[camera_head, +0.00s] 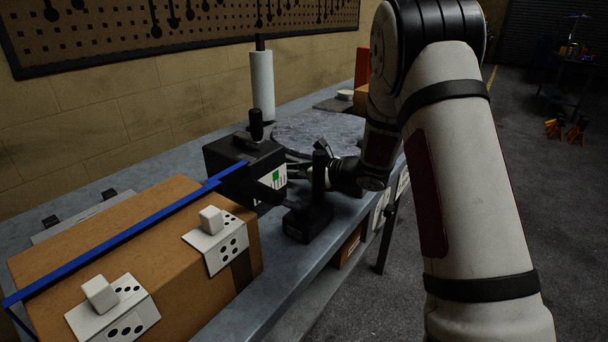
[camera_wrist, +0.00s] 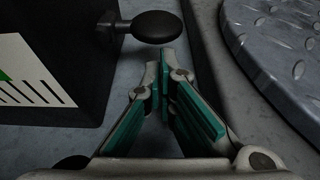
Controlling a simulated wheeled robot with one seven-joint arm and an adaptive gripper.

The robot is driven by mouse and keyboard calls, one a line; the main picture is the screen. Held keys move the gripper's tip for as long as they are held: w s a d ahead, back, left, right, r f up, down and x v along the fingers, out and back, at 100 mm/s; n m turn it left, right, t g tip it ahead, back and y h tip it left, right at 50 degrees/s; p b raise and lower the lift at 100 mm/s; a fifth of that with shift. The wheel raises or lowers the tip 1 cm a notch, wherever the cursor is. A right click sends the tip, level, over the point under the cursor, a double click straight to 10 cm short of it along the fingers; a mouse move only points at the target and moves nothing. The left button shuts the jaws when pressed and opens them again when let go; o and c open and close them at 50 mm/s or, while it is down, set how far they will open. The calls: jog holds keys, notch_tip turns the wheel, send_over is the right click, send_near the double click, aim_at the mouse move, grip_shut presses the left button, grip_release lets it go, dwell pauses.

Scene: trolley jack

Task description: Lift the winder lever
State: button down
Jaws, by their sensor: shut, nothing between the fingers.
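A black box-shaped winder (camera_head: 238,158) stands on the bench with a white and green scale label on its side. The winder also shows at the left of the wrist view (camera_wrist: 45,75). A short metal stem with a dark oval knob (camera_wrist: 157,26) sticks out from the winder's side; I take this for the lever. My gripper (camera_wrist: 160,65) is shut and empty. In the wrist view its fingertips point at the knob and appear just short of it; whether they touch it I cannot tell. In the head view a black post partly hides my gripper.
A black tool with an upright post (camera_head: 318,180) stands at the bench's front edge, close to my gripper. A cardboard box (camera_head: 170,258) lies at left under a blue strap (camera_head: 130,234). A round metal plate (camera_wrist: 285,45) is at right in the wrist view. A white roll (camera_head: 262,85) stands behind.

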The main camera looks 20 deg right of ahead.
jog(key=shift+w+a+f, duration=0.2)
jog(key=shift+w+a, duration=0.15)
jog(key=shift+w, duration=0.15)
jog(key=shift+w+d+r+n+t+h+b, duration=0.1)
jog(key=shift+r+n+t+h+b, duration=0.4)
jog(key=shift+b, duration=0.8)
jog(key=shift+r+n+b, duration=0.15)
jog(key=shift+n+b, duration=0.35)
jog(key=shift+b, duration=0.7)
jog(key=r+n+b, duration=0.1)
jog(key=b, duration=0.4)
jog(key=shift+n+t+h, duration=0.3)
jog(key=shift+n+h, duration=0.1)
jog(key=shift+r+n+b, duration=0.3)
jog(key=shift+r+b, duration=0.05)
jog(key=shift+b, duration=0.3)
jog(key=shift+r, duration=0.3)
jog(key=shift+r, duration=0.2)
